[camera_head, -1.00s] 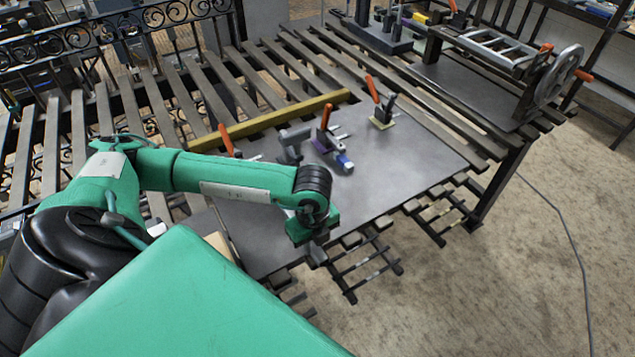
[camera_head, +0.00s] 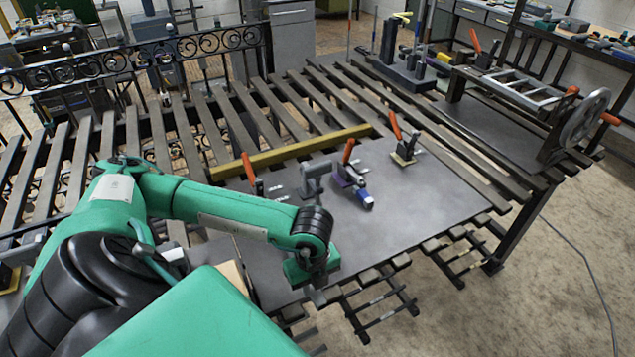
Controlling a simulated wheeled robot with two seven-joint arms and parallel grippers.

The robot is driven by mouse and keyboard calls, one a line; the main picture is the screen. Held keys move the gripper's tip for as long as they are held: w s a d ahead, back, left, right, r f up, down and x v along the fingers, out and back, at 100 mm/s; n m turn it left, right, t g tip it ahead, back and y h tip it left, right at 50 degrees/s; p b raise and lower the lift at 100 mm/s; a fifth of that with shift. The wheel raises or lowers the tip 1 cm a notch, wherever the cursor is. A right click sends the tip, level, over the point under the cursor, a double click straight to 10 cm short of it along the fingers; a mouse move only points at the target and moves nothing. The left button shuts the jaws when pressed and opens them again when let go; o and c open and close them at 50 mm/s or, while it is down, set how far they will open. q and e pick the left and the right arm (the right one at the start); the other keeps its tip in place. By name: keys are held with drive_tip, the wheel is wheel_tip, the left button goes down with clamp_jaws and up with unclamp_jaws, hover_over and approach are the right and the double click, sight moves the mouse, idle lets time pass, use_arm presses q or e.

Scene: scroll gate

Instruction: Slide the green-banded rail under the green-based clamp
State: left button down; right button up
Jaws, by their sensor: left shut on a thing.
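My left gripper (camera_head: 316,292) hangs from the green arm near the front edge of the grey table plate (camera_head: 440,200). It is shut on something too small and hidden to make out. I cannot pick out a green band or a green base. Three clamps with orange handles stand on the plate. The left clamp (camera_head: 252,178) has its base hidden behind my forearm. The middle clamp (camera_head: 347,166) has a purple base, with a blue-banded piece (camera_head: 365,200) at its front. The right clamp (camera_head: 403,146) has a yellowish base. My right gripper is not in view.
A yellow bar (camera_head: 295,152) lies behind the clamps across dark slats. A grey upright fixture (camera_head: 314,178) stands between the left and middle clamps. A rack with a handwheel (camera_head: 585,125) is at the right. The plate's right part is clear.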

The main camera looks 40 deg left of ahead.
use_arm(q)
drive_tip(key=shift+s+a, duration=0.35)
drive_tip(key=shift+s, duration=0.55)
drive_tip(key=c, duration=1.1)
unclamp_jaws()
drive_tip(key=shift+c, duration=0.2)
wheel_tip(320, 180, up, 14)
drive_tip(key=b, duration=0.2)
